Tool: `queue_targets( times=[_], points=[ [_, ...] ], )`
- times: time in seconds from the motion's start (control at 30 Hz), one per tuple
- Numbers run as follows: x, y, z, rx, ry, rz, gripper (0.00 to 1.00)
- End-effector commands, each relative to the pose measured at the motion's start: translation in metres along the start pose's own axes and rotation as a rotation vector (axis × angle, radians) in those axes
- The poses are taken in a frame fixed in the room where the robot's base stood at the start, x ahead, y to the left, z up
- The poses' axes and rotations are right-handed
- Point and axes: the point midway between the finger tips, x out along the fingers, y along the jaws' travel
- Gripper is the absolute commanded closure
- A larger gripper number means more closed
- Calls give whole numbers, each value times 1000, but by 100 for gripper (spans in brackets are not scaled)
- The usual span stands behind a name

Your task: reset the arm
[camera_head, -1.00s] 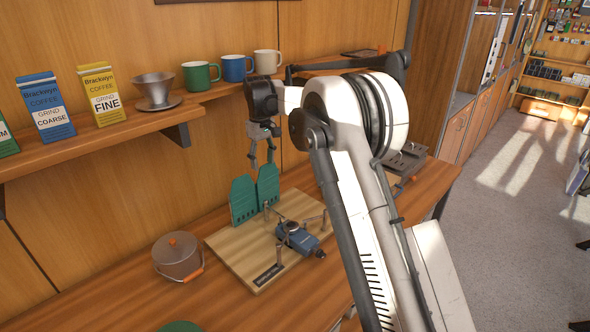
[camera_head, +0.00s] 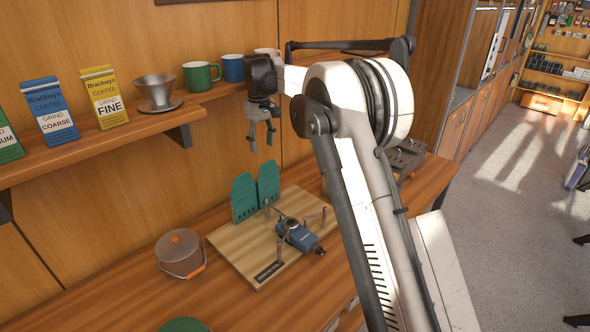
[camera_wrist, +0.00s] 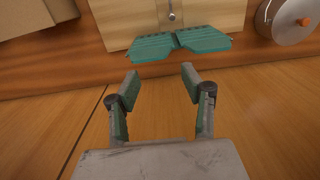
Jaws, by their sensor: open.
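My gripper (camera_head: 262,141) hangs from my arm in front of the wooden back wall, above the counter and beside the shelf edge. Its two fingers are apart with nothing between them. In the wrist view my gripper (camera_wrist: 153,80) is also open and empty. The green panels (camera_head: 256,192) of the wooden board stand below it, clear of the fingers. They also show in the wrist view (camera_wrist: 180,44), beyond the fingertips.
The wooden board (camera_head: 232,243) holds a blue stove-like device (camera_head: 300,237). A lidded pot (camera_head: 180,254) stands left of it on the counter (camera_head: 110,300). The shelf (camera_head: 90,145) carries coffee boxes (camera_head: 104,97), a dripper (camera_head: 156,90), a green mug (camera_head: 200,77) and a blue mug (camera_head: 232,68).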

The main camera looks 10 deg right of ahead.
Motion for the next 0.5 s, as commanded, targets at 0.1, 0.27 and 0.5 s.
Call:
queue_targets(
  times=[0.1,0.27,0.5],
  points=[
    [0,0,0,0,0,0,57],
    [-5,-1,5,7,7,3,57],
    [-35,-7,43,62,59,27,57]
  ],
)
